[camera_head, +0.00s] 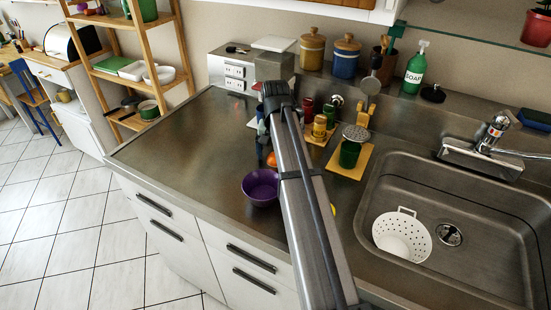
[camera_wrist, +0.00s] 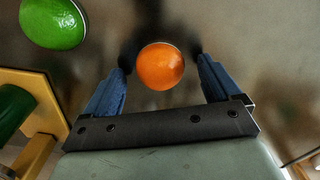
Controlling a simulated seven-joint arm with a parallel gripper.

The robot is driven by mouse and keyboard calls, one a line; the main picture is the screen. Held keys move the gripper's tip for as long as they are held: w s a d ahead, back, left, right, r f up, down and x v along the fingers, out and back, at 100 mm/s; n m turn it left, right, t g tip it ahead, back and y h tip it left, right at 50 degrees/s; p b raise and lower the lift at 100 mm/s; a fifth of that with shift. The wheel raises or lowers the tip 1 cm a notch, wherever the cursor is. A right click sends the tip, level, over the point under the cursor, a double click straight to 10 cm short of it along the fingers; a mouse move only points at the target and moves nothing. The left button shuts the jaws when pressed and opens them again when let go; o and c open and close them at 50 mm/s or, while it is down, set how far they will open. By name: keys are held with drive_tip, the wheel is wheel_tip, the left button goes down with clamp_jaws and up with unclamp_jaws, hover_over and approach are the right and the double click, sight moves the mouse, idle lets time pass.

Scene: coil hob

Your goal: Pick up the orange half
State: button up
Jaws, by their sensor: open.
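The orange half (camera_wrist: 160,66) lies on the steel counter in the wrist view, rounded peel side towards the camera. My gripper (camera_wrist: 161,58) is open, with one blue finger to each side of the orange half. Gaps show between the fingers and the peel, and nothing is held. In the head view only a small part of the orange half (camera_head: 271,161) shows, beside my arm. My arm hides most of the gripper there.
A green citrus half (camera_wrist: 52,22) lies left of the orange half in the wrist view. A purple bowl (camera_head: 261,187) stands in front of the orange half in the head view. Jars and a wooden board (camera_head: 338,168) stand right of my arm. The counter's left part is clear.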

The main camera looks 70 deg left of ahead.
drive_tip(key=shift+f, duration=0.15)
drive_tip(key=c, duration=1.1)
drive_tip(key=shift+c, duration=0.2)
